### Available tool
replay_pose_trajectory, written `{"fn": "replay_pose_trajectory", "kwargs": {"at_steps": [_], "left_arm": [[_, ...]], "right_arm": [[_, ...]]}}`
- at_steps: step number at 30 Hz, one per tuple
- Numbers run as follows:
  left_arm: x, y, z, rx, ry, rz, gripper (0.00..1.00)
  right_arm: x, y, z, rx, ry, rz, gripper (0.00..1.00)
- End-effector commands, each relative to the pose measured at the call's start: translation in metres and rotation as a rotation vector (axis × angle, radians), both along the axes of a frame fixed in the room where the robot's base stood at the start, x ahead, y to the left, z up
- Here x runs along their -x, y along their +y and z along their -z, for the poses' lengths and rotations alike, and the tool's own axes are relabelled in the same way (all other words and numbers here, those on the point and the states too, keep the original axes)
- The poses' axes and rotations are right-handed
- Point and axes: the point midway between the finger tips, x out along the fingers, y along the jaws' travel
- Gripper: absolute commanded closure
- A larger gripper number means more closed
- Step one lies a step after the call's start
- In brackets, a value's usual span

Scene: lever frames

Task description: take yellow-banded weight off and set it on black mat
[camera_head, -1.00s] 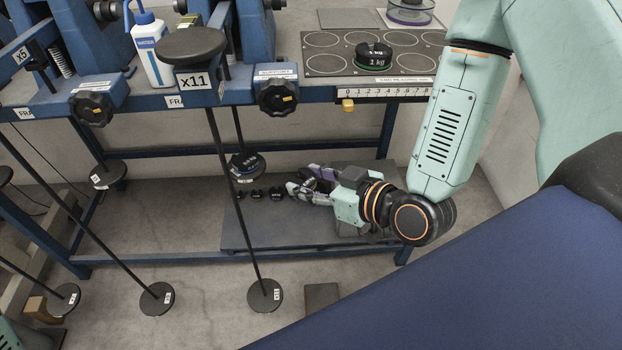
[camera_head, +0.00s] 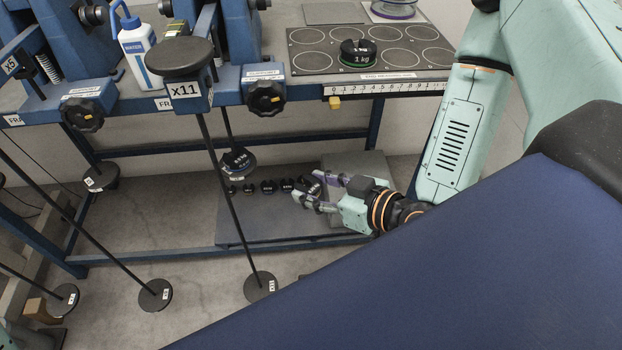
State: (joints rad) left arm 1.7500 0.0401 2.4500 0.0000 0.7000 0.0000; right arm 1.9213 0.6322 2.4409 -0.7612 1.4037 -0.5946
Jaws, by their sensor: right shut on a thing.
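My right gripper (camera_head: 306,190) is low over the lower shelf at centre right, its fingers pointing left. It is shut on a small dark thing, mostly hidden by the fingers. I cannot make out a yellow band on it or on any weight. Several small black weights (camera_head: 267,187) stand in a row on a dark mat (camera_head: 262,222), just left of the fingertips. Black weights with a bluish label (camera_head: 238,160) hang on a rod above the row's left end.
The blue bench (camera_head: 300,88) stands above the shelf. A dark plate with circles (camera_head: 310,62) on it carries a black 1 kg weight (camera_head: 358,53). A grey slab (camera_head: 375,165) lies behind my right gripper.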

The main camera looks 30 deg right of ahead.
Motion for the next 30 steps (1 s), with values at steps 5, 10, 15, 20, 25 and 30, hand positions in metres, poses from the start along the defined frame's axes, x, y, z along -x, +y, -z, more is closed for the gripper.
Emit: {"fn": "replay_pose_trajectory", "kwargs": {"at_steps": [5,10,15,20,25,30], "left_arm": [[0.000,0.000,-0.008,0.000,0.000,0.000,0.60],[0.000,0.000,-0.014,0.000,0.000,0.000,0.60],[0.000,0.000,-0.018,0.000,0.000,0.000,0.60],[0.000,0.000,-0.019,0.000,0.000,0.000,0.60],[0.000,0.000,-0.018,0.000,0.000,0.000,0.60],[0.000,0.000,-0.018,0.000,0.000,0.000,0.60]], "right_arm": [[0.007,-0.003,-0.001,-0.001,-0.001,0.001,0.85],[0.014,-0.006,-0.002,0.000,-0.001,0.002,0.85],[0.019,-0.009,-0.001,0.002,-0.002,0.002,0.85],[0.021,-0.009,-0.001,0.002,-0.003,0.001,0.85],[0.021,-0.009,-0.001,0.002,-0.003,0.001,0.85],[0.023,-0.007,0.003,0.003,0.000,-0.002,0.85]]}}
